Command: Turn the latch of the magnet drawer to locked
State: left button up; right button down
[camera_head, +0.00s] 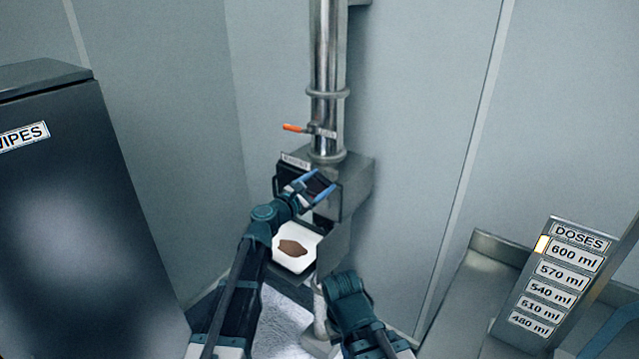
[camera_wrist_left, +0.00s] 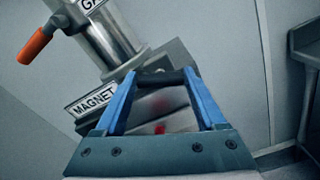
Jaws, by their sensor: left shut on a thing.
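The magnet drawer housing (camera_head: 344,186) is a grey metal box under the vertical pipe; its MAGNET label (camera_wrist_left: 92,101) shows in the left wrist view. My left gripper (camera_head: 317,187) is at the front of this box, its blue fingers set wide apart. It is shut on a dark bar (camera_wrist_left: 163,76) that spans between the fingertips. I cannot tell whether this bar is the drawer's handle or its latch. The gripper hides much of the drawer front, and the latch's position cannot be read. My right arm shows low in the head view, its fingertips not visible.
An orange-handled valve (camera_head: 293,128) sits on the pipe (camera_head: 326,60) above the box. A white tray (camera_head: 298,265) with brown powder (camera_head: 292,247) lies below. A dark WIPES cabinet (camera_head: 75,190) stands left; a DOSES board (camera_head: 555,280) stands right. Walls close in behind.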

pick_arm(q)
jog(key=m, duration=0.6)
jog(key=shift+s+d+f+m, duration=0.1)
jog(key=shift+m, duration=0.2)
jog(key=m, duration=0.6)
jog(key=shift+f, duration=0.15)
jog(key=shift+m, duration=0.4)
jog(key=o, duration=1.3)
jog(key=v, duration=1.4)
